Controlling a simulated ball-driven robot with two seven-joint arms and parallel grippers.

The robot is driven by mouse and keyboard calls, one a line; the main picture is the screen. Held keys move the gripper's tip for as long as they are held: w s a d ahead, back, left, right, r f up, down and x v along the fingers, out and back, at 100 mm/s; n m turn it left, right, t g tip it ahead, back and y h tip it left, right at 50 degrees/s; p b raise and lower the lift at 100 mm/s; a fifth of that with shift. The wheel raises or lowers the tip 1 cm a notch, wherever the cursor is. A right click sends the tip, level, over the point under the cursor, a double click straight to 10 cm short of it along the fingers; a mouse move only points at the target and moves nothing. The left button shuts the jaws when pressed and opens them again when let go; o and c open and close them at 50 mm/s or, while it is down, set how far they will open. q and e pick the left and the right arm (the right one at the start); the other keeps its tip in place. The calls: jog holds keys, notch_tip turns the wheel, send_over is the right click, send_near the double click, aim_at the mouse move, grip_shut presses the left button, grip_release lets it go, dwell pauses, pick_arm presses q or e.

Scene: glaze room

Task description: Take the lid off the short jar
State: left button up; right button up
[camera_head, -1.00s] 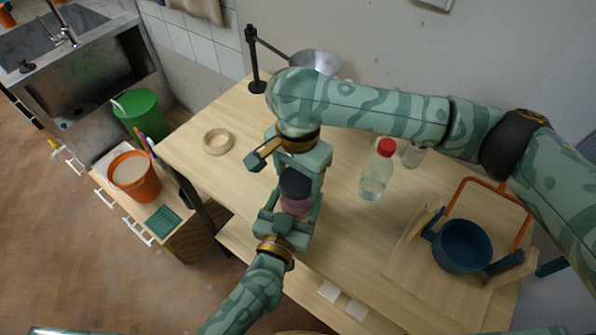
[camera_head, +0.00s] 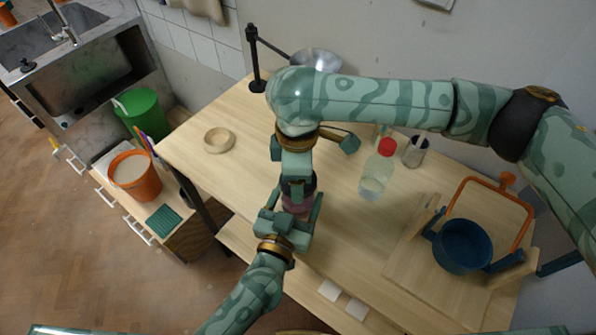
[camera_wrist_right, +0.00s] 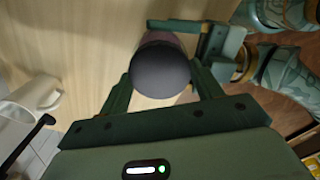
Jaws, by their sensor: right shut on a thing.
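The short jar (camera_head: 298,204) is mauve and stands on the table in front of me, partly hidden between my grippers. Its dark rounded lid (camera_wrist_right: 160,70) shows in the right wrist view, with the jar body just beyond it. My right gripper (camera_head: 298,182) comes from above and is shut on the lid, one finger on each side. The lid still appears to sit on the jar; I see no gap. My left gripper (camera_head: 290,215) is low at the jar body, its fingers on either side. I cannot tell whether they press on it.
A clear bottle with a red cap (camera_head: 376,172) and a metal cup (camera_head: 415,152) stand to the right. A blue pot (camera_head: 462,246) and an orange frame (camera_head: 486,182) are farther right. A wooden ring (camera_head: 219,140) lies left, with bare tabletop around it.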

jog(key=n, duration=0.9)
jog(key=shift+n, duration=0.4)
jog(key=n, duration=1.2)
jog(key=shift+r, duration=0.1)
jog(key=n, duration=0.7)
jog(key=shift+d, duration=0.1)
jog(key=shift+r, duration=0.2)
jog(key=shift+r, duration=0.9)
